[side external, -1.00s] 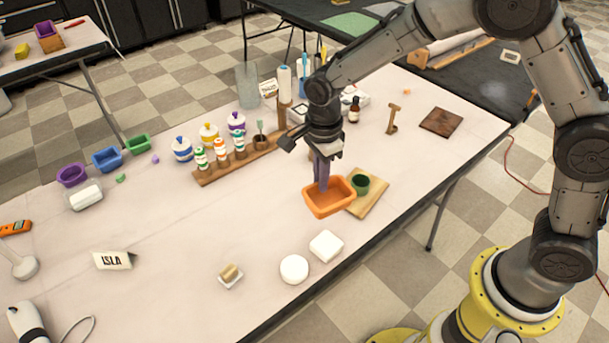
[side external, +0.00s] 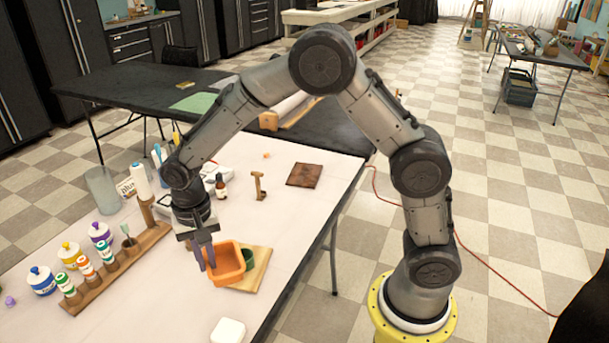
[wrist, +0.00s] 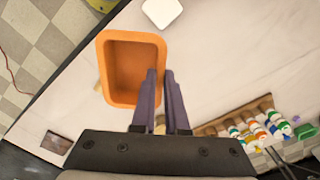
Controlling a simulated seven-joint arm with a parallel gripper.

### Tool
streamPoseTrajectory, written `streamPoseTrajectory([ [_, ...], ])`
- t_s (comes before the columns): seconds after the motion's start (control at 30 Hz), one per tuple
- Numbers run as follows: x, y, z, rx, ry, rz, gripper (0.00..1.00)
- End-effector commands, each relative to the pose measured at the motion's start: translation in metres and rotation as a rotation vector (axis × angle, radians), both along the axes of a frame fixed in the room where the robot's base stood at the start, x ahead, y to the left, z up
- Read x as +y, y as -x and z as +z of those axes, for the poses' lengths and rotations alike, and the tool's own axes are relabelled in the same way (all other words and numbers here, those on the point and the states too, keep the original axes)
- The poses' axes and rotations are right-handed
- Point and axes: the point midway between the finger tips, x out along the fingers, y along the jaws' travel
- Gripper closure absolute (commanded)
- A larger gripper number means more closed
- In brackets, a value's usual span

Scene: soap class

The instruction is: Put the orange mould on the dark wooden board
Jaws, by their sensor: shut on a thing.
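The orange mould (side external: 228,265) is an open rectangular tray. My gripper (side external: 208,265) is shut on one of its side walls, with a purple-grey finger on each side. In the wrist view the mould (wrist: 130,72) hangs to the left of the fingers (wrist: 160,75), and it looks raised above the table. The dark wooden board (side external: 304,175) lies flat and bare near the table's far right edge, well away from the mould. The dark board (wrist: 56,143) also shows at the lower left of the wrist view.
A wooden stand (side external: 259,186) and a brown bottle (side external: 221,187) stand between gripper and dark board. A paint rack (side external: 118,268) is left; a white block (side external: 228,330) is in front.

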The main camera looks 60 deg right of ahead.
Motion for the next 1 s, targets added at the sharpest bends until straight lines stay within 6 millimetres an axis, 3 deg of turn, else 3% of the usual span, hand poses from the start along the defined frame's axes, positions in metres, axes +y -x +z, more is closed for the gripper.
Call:
streamPoseTrajectory([
  [0.27,-0.047,-0.015,0.003,-0.003,0.002,0.381,1.0],
  [0.57,-0.125,-0.024,0.006,-0.002,0.008,0.736,1.0],
  [0.77,-0.199,-0.02,0.008,0.002,0.012,0.926,1.0],
  [1.0,-0.308,0.012,0.01,0.007,0.017,0.988,1.0],
])
